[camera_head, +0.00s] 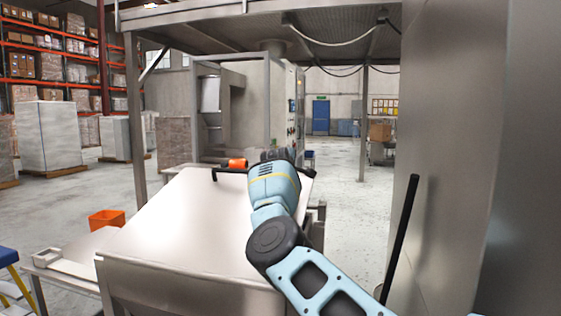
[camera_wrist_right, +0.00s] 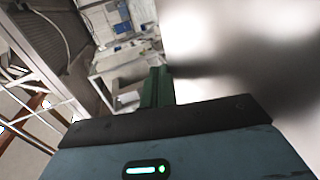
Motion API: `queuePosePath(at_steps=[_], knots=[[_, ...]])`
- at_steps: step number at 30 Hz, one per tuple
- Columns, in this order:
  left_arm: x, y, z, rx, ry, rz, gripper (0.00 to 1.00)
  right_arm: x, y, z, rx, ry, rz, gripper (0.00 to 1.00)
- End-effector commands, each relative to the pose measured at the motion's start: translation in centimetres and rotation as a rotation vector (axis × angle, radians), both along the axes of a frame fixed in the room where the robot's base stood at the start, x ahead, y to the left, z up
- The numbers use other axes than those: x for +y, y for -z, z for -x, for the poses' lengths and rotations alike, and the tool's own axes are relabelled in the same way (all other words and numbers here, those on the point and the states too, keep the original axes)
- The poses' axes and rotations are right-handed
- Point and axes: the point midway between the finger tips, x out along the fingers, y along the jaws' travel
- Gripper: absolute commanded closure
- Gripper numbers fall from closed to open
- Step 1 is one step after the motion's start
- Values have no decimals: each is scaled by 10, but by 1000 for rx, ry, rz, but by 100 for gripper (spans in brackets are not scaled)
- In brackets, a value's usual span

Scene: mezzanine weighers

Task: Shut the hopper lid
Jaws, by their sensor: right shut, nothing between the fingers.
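The hopper lid (camera_head: 185,215) is a broad, smooth steel panel above the steel hopper body (camera_head: 190,288) in the head view. A dark bar, likely its handle (camera_head: 232,172), runs along its far edge; my wrist covers the middle of it. I cannot tell whether the lid is fully down. My right arm reaches over the lid from the lower right, with the gripper (camera_head: 281,154) at the far edge. In the right wrist view the fingers (camera_wrist_right: 157,88) are together and empty, beside a bright, blurred steel surface (camera_wrist_right: 215,45). Contact is unclear. My left gripper is out of view.
An orange part (camera_head: 237,163) shows just beyond the lid's far edge. An orange bin (camera_head: 106,219) stands at left by a low table (camera_head: 70,266). A tall steel wall (camera_head: 450,160) and black bar (camera_head: 400,235) bound the right. Open floor (camera_head: 345,215) lies between.

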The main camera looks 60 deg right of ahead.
Motion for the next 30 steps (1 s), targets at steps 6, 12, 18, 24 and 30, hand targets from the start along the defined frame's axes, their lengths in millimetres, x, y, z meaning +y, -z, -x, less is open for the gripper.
queuePosePath(at_steps=[6, 12, 18, 24, 30], knots=[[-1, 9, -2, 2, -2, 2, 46, -9, 24, -1, 0, 0, 0, 100], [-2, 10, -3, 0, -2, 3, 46, -11, 28, -1, -1, -1, 0, 100], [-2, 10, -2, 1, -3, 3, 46, -11, 27, -1, -2, 0, 0, 100], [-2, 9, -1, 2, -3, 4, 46, -10, 26, -1, -2, 0, 0, 100], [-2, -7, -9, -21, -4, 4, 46, -6, 1, 5, -10, 1, 0, 100]])
